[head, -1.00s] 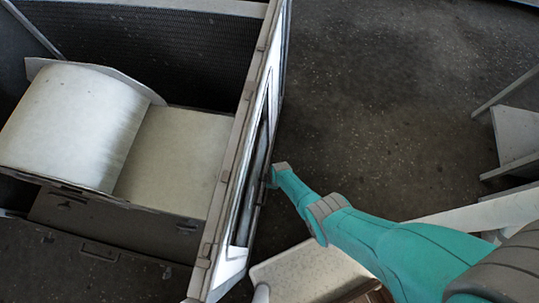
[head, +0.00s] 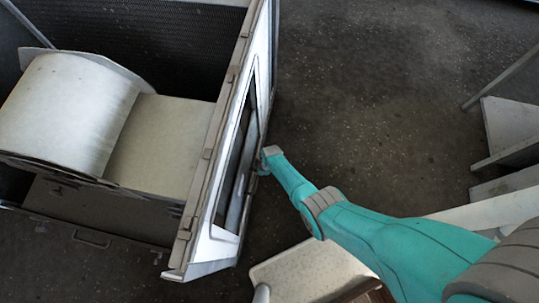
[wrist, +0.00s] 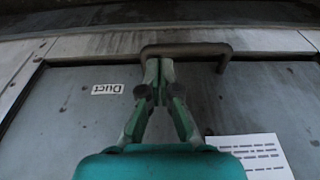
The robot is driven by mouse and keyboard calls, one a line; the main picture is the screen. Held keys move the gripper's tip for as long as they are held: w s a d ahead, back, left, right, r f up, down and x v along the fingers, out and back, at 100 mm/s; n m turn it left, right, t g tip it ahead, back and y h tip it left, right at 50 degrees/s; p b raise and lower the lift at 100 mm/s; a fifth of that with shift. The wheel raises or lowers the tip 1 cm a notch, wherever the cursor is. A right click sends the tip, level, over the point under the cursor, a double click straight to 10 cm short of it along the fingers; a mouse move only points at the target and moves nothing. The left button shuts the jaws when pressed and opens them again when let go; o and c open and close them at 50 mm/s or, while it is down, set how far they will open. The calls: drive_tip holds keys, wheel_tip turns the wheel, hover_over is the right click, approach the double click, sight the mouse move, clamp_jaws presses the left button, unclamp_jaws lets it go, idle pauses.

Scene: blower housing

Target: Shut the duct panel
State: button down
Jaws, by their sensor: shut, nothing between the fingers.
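The duct panel (wrist: 75,115) is a flat grey panel with a small "Duct" label, seen close up in the wrist view. A dark bar handle (wrist: 190,48) runs along its top edge there. My gripper (wrist: 158,64) is shut and empty, its fingertips at the left end of the handle and hiding part of it. I cannot tell whether they touch. In the head view my gripper (head: 266,158) is at the outer right side of the blower housing (head: 205,155). The panel is seen there at a steep angle, and I cannot tell how far open it is.
A pale drum-shaped blower (head: 65,110) sits inside the open-topped housing. A white sheet with printed lines (wrist: 250,155) is on the panel's lower right. Grey shelving (head: 512,130) stands at the right.

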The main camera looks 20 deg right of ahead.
wheel_tip(320, 180, up, 9)
drive_tip(key=s+d, duration=0.1)
drive_tip(key=shift+d+r, duration=0.2)
drive_tip(key=shift+d, duration=0.1)
idle(0.4)
drive_tip(key=s+d+r+m+t+h, duration=0.1)
drive_tip(key=s+r+m+t, duration=0.3)
drive_tip(key=s, duration=0.6)
drive_tip(key=s+d+r+m+t, duration=0.1)
drive_tip(key=s+r+m+t, duration=0.15)
drive_tip(key=s+r, duration=0.6)
drive_tip(key=s+r+m+t, duration=0.1)
drive_tip(key=s+r, duration=0.4)
drive_tip(key=r, duration=0.5)
drive_tip(key=s+r+m+t, duration=0.2)
drive_tip(key=s+r+t, duration=0.1)
drive_tip(key=r, duration=0.8)
drive_tip(key=s+d+r+m+t, duration=0.1)
drive_tip(key=s+r+t, duration=0.2)
drive_tip(key=s+r, duration=0.3)
wheel_tip(320, 180, up, 5)
drive_tip(key=shift+s+f+h, duration=0.1)
drive_tip(key=shift+s+h, duration=0.25)
drive_tip(key=shift+h, duration=0.05)
